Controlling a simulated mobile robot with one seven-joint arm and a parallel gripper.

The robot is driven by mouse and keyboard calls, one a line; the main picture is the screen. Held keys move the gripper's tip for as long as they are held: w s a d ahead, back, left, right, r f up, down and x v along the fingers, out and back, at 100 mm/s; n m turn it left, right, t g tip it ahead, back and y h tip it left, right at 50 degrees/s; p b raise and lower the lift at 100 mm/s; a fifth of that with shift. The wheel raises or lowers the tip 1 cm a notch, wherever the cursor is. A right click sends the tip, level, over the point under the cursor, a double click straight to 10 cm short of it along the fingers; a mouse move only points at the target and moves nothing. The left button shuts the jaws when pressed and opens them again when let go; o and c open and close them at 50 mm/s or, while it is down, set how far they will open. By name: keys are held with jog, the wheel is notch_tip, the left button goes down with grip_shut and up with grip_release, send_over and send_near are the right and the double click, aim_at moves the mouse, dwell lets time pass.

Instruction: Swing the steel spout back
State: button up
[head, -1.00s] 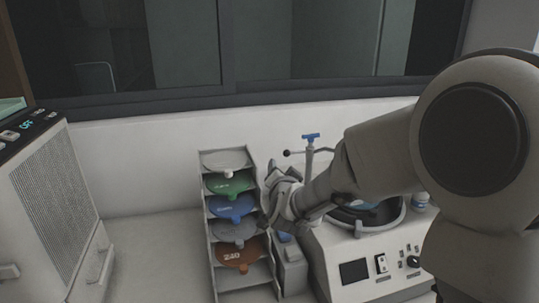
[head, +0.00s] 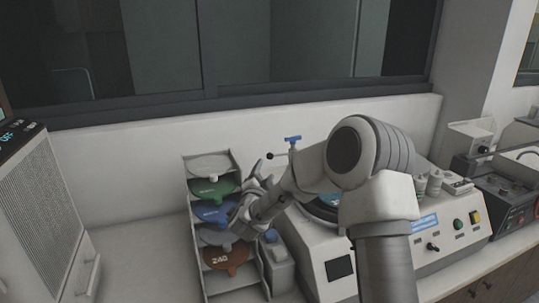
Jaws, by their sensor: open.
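The steel spout stands at the back of the white grinding machine (head: 308,250). Its upright post has a blue tap handle (head: 293,139) on top. A thin bar with a dark ball end (head: 270,156) reaches left from the post. The rest of the spout is hidden behind my arm. My gripper (head: 250,190) is open and empty. In the picture it lies left of and below the post, in front of the disc rack's right side. I cannot tell its depth gap to the spout; no contact shows. My arm covers much of the machine's bowl.
A rack (head: 188,225) of coloured discs stands left of the machine. A small grey box with a blue top (head: 272,236) sits between them. Bottles (head: 435,182) and a second machine (head: 510,195) stand to the right. A large vented unit (head: 45,210) is at far left. The wall is close behind.

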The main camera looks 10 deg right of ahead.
aim_at(269, 158)
jog(key=p+x, duration=0.2)
jog(key=x, duration=0.9)
jog(key=shift+a, duration=0.1)
grip_shut()
dwell(1.1)
